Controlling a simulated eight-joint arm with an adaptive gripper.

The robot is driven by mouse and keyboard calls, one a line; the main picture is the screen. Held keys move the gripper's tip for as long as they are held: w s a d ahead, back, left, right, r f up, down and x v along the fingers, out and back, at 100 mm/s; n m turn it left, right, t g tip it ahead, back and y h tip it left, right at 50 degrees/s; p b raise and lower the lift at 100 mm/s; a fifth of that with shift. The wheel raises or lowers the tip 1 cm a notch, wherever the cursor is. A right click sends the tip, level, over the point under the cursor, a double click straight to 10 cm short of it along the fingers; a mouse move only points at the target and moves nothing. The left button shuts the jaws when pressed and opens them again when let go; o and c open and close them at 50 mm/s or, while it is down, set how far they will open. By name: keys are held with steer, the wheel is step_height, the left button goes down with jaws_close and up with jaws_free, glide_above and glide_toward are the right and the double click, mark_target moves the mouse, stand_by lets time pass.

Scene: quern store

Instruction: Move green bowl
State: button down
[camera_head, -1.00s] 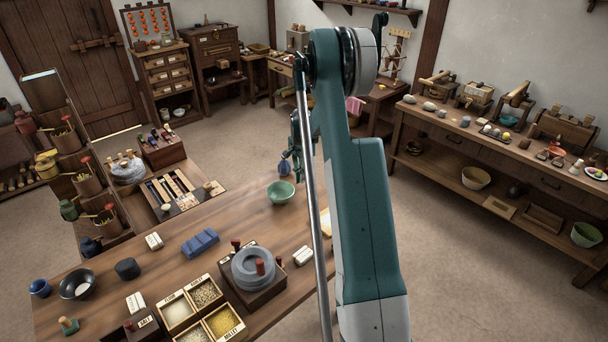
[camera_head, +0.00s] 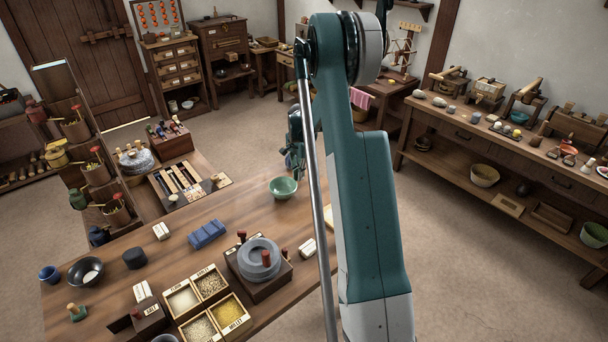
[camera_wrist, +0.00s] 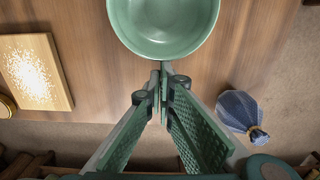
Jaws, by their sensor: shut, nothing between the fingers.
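The green bowl (camera_head: 283,188) stands upright on the wooden table near its far edge. In the wrist view the bowl (camera_wrist: 163,28) is at the top, cut off by the frame, and its visible inside is empty. My gripper (camera_wrist: 163,70) is shut with nothing between its fingers. Its fingertips point at the bowl's near rim in that view; I cannot tell whether they touch it. In the head view my gripper (camera_head: 296,168) is partly hidden by my arm, just beside the bowl on its far right.
A blue patterned bundle (camera_wrist: 240,109) lies right of my fingers in the wrist view. A pale board (camera_wrist: 36,72) lies left. The table (camera_head: 190,268) also holds a blue folded cloth (camera_head: 207,234), a quern (camera_head: 259,259) and grain boxes (camera_head: 211,283). Bare wood surrounds the bowl's near side.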

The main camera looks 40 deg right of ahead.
mark_target(274, 187)
steer(key=a+b, duration=0.1)
steer(key=a, duration=1.6)
steer(key=shift+a, duration=0.4)
steer(key=shift+d, duration=0.1)
steer(key=shift+d, duration=0.75)
steer(key=shift+d+r, duration=0.25)
steer(key=shift+d, duration=0.35)
steer(key=shift+d+r, duration=0.2)
steer(key=shift+d, duration=0.4)
step_height(274, 187, up, 9)
steer(key=p, duration=0.1)
steer(key=shift+a+r, duration=0.1)
steer(key=shift+r, duration=0.05)
